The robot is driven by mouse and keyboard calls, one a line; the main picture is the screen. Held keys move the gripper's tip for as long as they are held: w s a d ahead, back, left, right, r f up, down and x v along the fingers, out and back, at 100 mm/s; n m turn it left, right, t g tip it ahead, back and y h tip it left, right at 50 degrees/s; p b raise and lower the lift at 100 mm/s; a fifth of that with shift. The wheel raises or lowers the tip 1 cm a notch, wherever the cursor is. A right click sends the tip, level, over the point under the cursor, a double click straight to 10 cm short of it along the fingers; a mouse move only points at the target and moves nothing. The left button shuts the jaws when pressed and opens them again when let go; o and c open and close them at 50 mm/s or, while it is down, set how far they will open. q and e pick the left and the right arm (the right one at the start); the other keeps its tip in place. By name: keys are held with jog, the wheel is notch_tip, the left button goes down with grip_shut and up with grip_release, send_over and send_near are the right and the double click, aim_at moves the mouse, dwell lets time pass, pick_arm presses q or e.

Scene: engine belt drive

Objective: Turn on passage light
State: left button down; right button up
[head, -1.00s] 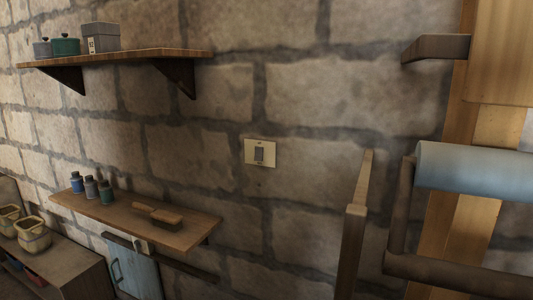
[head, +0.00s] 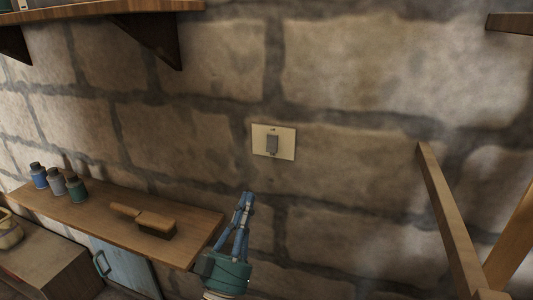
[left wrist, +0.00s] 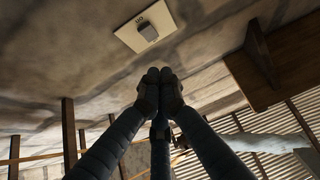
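The light switch is a cream plate (head: 287,149) with a grey rocker (head: 272,145), fixed to the stone wall in the middle of the head view. It also shows at the top of the left wrist view (left wrist: 130,34). My left gripper (head: 248,195) is below and slightly left of the switch, pointing up, apart from the plate. Its fingertips are together with nothing between them, as the left wrist view (left wrist: 160,76) shows. Whether the rocker is on or off, I cannot tell. My right gripper is not in view.
A wooden shelf (head: 85,207) at lower left holds several small bottles (head: 57,182) and a brush (head: 146,218); its right end is close to my left gripper. Another shelf (head: 110,7) is above. A wooden post (head: 447,215) stands at right. The wall around the switch is clear.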

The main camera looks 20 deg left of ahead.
pick_arm(q)
jog(key=p, duration=0.4)
send_near(269, 144)
notch_tip(269, 144, up, 5)
jog(key=w, duration=0.2)
jog(key=w+f+p, duration=0.1)
jog(key=w, duration=0.1)
jog(key=shift+w+d+f, duration=0.1)
jog(key=shift+d+f, duration=0.05)
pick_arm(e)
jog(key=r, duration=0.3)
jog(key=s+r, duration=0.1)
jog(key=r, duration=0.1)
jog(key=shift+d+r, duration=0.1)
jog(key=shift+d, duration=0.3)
pick_arm(q)
jog(key=w+t+b, duration=0.1)
jog(key=b, duration=0.4)
jog(key=shift+f+b, duration=0.3)
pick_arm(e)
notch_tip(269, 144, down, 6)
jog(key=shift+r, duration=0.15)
